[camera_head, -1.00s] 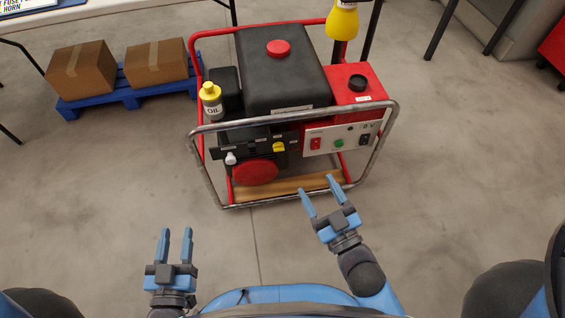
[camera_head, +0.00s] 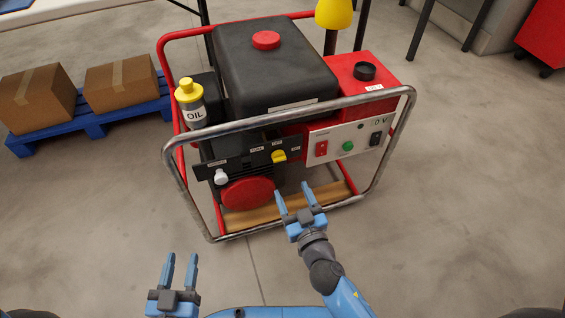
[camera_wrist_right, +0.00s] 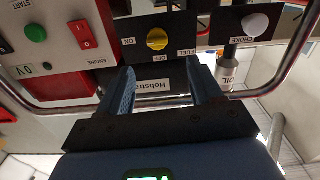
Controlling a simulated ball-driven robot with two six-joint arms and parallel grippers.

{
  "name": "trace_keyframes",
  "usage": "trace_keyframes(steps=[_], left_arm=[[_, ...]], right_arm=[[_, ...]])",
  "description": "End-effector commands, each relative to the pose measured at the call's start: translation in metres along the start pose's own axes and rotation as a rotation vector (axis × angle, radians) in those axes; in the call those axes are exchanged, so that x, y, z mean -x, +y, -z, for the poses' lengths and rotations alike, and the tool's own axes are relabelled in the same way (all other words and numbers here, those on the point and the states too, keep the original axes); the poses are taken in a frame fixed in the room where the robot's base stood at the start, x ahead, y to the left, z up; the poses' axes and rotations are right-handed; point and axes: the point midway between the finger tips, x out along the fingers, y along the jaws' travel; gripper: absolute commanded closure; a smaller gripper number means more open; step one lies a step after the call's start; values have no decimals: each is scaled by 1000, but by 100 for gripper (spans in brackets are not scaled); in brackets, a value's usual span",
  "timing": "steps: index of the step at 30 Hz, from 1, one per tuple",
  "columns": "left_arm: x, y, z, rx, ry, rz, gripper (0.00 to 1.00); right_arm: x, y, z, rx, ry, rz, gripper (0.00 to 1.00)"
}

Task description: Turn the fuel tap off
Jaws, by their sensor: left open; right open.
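The fuel tap is a yellow knob (camera_head: 279,156) on the black front panel of the generator (camera_head: 275,70). In the right wrist view, which is upside down, the tap (camera_wrist_right: 157,39) sits among labels reading ON, FUEL and OFF. I cannot tell which label it points to. My right gripper (camera_head: 294,188) is open and empty, below and in front of the tap, apart from it. In the right wrist view its fingers (camera_wrist_right: 160,70) stand either side of the tap's line. My left gripper (camera_head: 181,257) is open and empty over the floor at lower left.
A grey tube frame (camera_head: 290,112) runs around the generator's front. A white choke knob (camera_head: 221,176) and red disc (camera_head: 247,193) are left of the tap. The engine switch (camera_head: 321,148) and green start button (camera_head: 348,146) are right. An oil bottle (camera_head: 191,106) stands at left.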

Motion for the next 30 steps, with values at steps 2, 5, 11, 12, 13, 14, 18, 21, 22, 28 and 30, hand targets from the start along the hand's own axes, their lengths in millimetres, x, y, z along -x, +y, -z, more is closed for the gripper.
trace_keyframes(steps=[2, 5, 11, 12, 13, 14, 18, 21, 22, 28, 30], left_arm=[[0, 0, 0, 0, -1, 0, 57], [0, 0, 1, 0, -1, 1, 57], [0, 0, 8, 0, -1, 1, 57], [0, 0, 10, 0, -1, 0, 57], [0, 0, 10, 0, -1, 0, 57], [0, 0, 11, 0, -1, 0, 57], [0, 0, 15, 0, -1, 0, 57], [0, 0, 17, 0, -1, 0, 57], [0, 0, 18, 0, -1, 0, 57], [0, 0, 18, 0, -1, 0, 57], [0, 0, 19, 0, -1, 0, 57]], right_arm=[[0, 3, -1, -36, -6, -12, 35], [-4, 3, -1, -63, -7, -14, 35], [-25, 3, 1, -67, -4, -13, 35], [-31, 4, 1, -68, -5, -13, 35], [-36, 3, 1, -68, -4, -14, 35], [-41, 4, 1, -67, -5, -14, 35], [-64, 4, 0, -67, -5, -13, 35], [-79, 4, 0, -66, -5, -13, 35], [-83, 4, 0, -66, -5, -13, 35], [-102, 4, -2, -66, -6, -12, 35], [-105, 4, -2, -66, -6, -12, 35]])
